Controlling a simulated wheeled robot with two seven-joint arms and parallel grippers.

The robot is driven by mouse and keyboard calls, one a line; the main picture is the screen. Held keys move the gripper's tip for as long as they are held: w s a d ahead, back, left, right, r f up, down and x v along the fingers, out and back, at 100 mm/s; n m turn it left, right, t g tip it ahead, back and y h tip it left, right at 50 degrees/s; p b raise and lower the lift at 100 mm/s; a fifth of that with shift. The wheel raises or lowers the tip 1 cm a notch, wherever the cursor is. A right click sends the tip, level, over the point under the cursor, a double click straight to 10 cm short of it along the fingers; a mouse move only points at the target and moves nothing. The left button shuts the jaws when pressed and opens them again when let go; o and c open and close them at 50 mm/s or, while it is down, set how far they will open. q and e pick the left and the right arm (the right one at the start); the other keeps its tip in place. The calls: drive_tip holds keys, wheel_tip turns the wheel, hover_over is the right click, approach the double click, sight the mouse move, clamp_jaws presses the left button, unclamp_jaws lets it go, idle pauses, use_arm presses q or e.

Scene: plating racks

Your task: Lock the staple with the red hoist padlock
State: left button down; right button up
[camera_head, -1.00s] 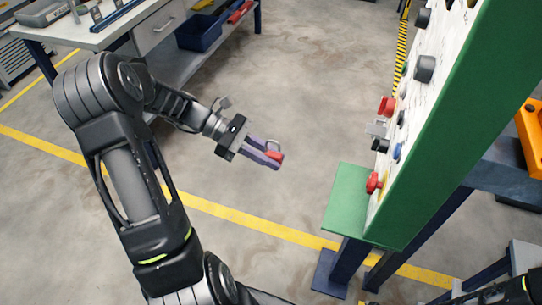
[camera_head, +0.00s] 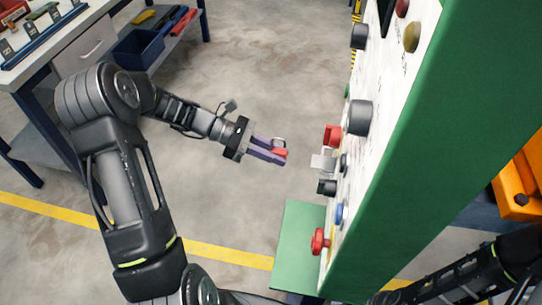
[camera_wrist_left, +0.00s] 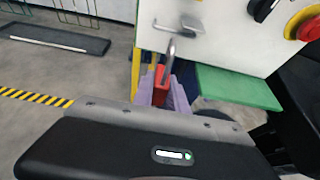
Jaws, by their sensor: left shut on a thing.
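My left gripper (camera_head: 279,155) is shut on the red padlock (camera_head: 281,152) and holds it in the air left of the upright panel (camera_head: 372,165). In the left wrist view the red padlock body (camera_wrist_left: 161,88) sits between the purple fingers, with its grey shackle (camera_wrist_left: 168,52) pointing up against the white panel. A grey metal fitting (camera_head: 322,162) sticks out from the panel face, apart from the padlock; whether it is the staple is unclear. My right arm shows at the lower right; its gripper is out of view.
The panel carries a red block (camera_head: 332,134), a large grey knob (camera_head: 359,117), a blue knob (camera_head: 339,214) and a red knob (camera_head: 319,240). A green ledge (camera_head: 298,245) sticks out below. A workbench (camera_head: 62,48) stands at the back left. Floor between is clear.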

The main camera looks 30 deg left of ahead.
use_arm(q)
drive_tip(key=shift+w+a, duration=0.1)
drive_tip(key=shift+w, duration=0.15)
drive_tip(key=shift+s, duration=0.1)
idle(0.3)
drive_tip(key=shift+w+d, duration=1.35)
drive_tip(key=shift+d, duration=4)
drive_tip(key=shift+s+d+f, duration=0.25)
drive_tip(key=shift+s+f, duration=0.4)
drive_tip(key=shift+s, duration=0.3)
drive_tip(key=shift+s+d+f, duration=0.2)
drive_tip(key=shift+s+f, duration=0.4)
drive_tip(key=shift+s, duration=0.3)
